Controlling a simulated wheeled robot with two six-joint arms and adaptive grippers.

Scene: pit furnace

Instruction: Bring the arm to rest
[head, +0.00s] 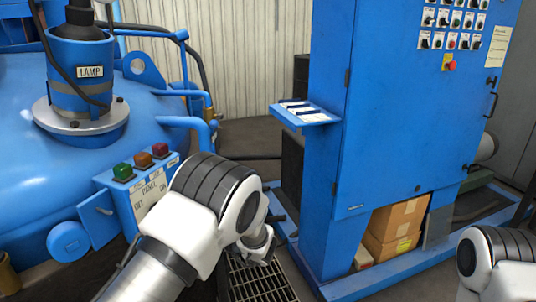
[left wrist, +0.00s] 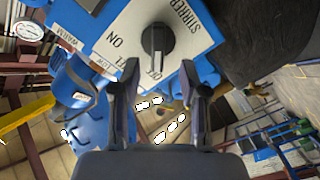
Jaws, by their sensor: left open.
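My left gripper (left wrist: 160,92) is open in the left wrist view, with its two dark fingers apart and nothing held between them. Beyond the fingertips is a black rotary knob (left wrist: 157,42) on a white plate (left wrist: 110,42) marked STIRRER and ON. The knob looks apart from the fingers, though the exact gap is hard to tell.
The control box has green (head: 122,171), orange (head: 142,159) and red (head: 160,150) buttons. The blue furnace (head: 35,175) with its LAMP fitting (head: 85,85) stands at left. A tall blue cabinet (head: 400,130) with a small shelf (head: 305,116) stands at right, above cardboard boxes (head: 395,225).

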